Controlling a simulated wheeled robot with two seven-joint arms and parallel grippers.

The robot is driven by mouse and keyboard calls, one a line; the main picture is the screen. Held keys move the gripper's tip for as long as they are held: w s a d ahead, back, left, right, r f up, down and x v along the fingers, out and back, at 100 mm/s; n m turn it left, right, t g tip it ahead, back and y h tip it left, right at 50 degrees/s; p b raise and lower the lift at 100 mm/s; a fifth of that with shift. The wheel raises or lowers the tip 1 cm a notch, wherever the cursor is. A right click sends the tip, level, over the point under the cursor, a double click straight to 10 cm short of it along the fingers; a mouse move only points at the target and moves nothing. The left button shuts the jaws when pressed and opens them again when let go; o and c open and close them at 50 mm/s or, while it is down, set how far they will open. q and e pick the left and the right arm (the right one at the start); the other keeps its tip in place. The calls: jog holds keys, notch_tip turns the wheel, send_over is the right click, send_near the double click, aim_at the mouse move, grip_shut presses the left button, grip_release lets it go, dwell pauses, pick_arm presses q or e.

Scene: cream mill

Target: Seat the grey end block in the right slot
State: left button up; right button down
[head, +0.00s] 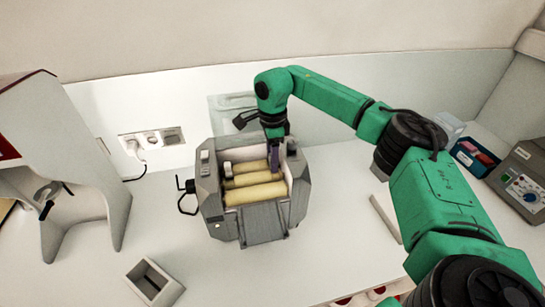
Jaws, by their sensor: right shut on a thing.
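The mill (262,222) is a grey machine on the white worktop, with several pale yellow rollers (254,194) lying side by side in its open top. My right gripper (274,142) reaches down from above over the right end of the rollers, by the mill's right wall. It is shut on the grey end block (274,160), which shows as a small dark, purplish-grey piece at the fingertips. The right slot is hidden by the gripper and block, so I cannot tell whether they touch it. A light block (228,169) sits at the rollers' left end. My left gripper is out of view.
A small open grey box (154,282) stands front left. A crank handle (186,190) juts from the mill's left side. A clear tray (234,102) lies behind the mill. A dark bin (473,158) and a control box (522,180) stand at right. The worktop's front middle is clear.

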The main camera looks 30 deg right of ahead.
jog(key=shift+s+f, duration=0.2)
jog(key=shift+f, duration=0.2)
dwell(0.5)
jog(key=shift+c, duration=1.4)
grip_release()
jog(key=shift+w+f, duration=0.1)
notch_tip(320, 180, up, 9)
jog(key=b, duration=0.3)
jog(key=shift+w+f, duration=0.15)
notch_tip(320, 180, up, 7)
jog(key=shift+f, duration=0.1)
